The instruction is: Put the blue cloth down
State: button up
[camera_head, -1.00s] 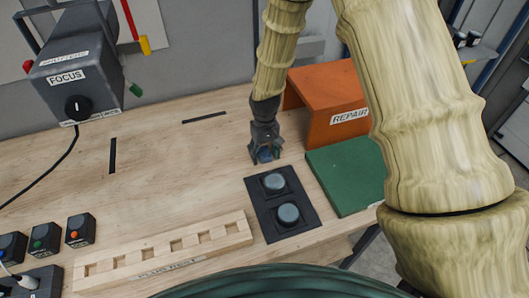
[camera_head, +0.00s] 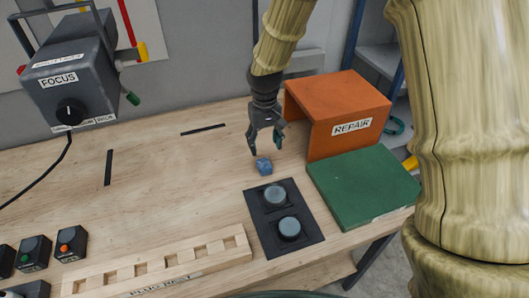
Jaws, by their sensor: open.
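The blue cloth (camera_head: 264,166) is a small crumpled lump on the wooden table, just behind the black pad with two round grey-blue pieces. My gripper (camera_head: 266,151) is above and slightly behind the cloth, pointing down with its fingers spread. The fingers look clear of the cloth, and nothing shows between them.
A black pad (camera_head: 257,222) lies in front of the cloth. A green mat (camera_head: 365,182) and an orange REPAIR stand (camera_head: 345,98) are at the right. A wooden slotted rack (camera_head: 160,265) is at front left. A grey FOCUS box (camera_head: 70,75) stands at back left. The table's middle left is clear.

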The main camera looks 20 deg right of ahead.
jog(key=shift+r, duration=1)
